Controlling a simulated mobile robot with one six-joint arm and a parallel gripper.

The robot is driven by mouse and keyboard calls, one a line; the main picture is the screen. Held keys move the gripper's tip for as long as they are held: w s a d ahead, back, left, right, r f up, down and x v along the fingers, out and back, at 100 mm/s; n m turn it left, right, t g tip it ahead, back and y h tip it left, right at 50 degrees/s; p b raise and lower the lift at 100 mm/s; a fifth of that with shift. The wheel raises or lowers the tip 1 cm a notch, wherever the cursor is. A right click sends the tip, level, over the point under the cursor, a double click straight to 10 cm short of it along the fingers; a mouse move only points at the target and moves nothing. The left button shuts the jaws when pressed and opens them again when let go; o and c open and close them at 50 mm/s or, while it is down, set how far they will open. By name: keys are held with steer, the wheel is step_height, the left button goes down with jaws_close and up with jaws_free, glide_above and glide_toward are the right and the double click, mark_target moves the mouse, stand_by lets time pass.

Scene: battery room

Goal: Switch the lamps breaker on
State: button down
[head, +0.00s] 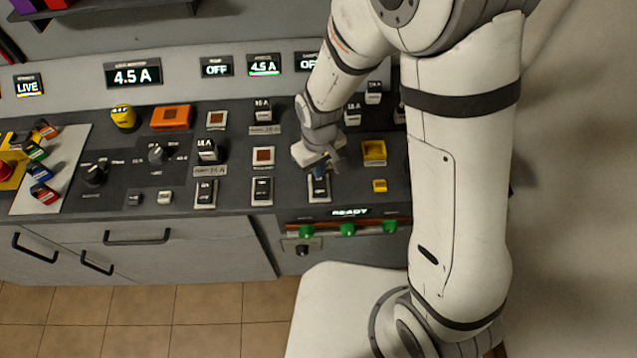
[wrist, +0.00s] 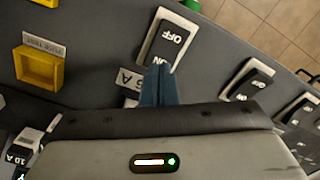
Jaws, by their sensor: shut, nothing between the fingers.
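My gripper (head: 322,172) is shut and empty, pointing down at the right part of the console. In the wrist view its closed blue fingertips (wrist: 160,70) are at the ON end of a black rocker switch (wrist: 172,44) marked ON and OFF in a pale frame. Whether they touch it is unclear. In the head view this rocker (head: 319,189) is partly behind the fingers. No readable label names the lamps breaker. Breakers with amp ratings stand nearby, one marked 10 A (wrist: 22,152) and a label ending in A (wrist: 129,80) partly hidden by the gripper.
Two more rockers (head: 262,190) (head: 205,193) stand in a row to the left. A yellow frame (head: 374,150) is to the right. Displays behind read 4.5 A (head: 133,74) and OFF (head: 216,67). A READY panel with green knobs (head: 348,229) is on the front face. My arm hides the console's right end.

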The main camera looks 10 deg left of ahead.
steer(key=shift+f+b, duration=0.75)
steer(key=shift+f, duration=0.2)
steer(key=shift+r, duration=0.1)
steer(key=shift+r+p, duration=2.35)
steer(key=shift+r, duration=1.15)
steer(key=d+r+m+t+b, duration=0.2)
steer(key=d+r+m, duration=0.2)
steer(key=d+r, duration=0.85)
steer(key=s+d+r+m+t, duration=0.1)
steer(key=s+d+r+m, duration=0.3)
steer(key=s+d+r, duration=0.2)
steer(key=s+d, duration=0.2)
steer(key=d, duration=0.2)
steer(key=shift+d+m+b, duration=0.2)
steer(key=shift+m+b, duration=0.1)
steer(key=shift+b, duration=0.1)
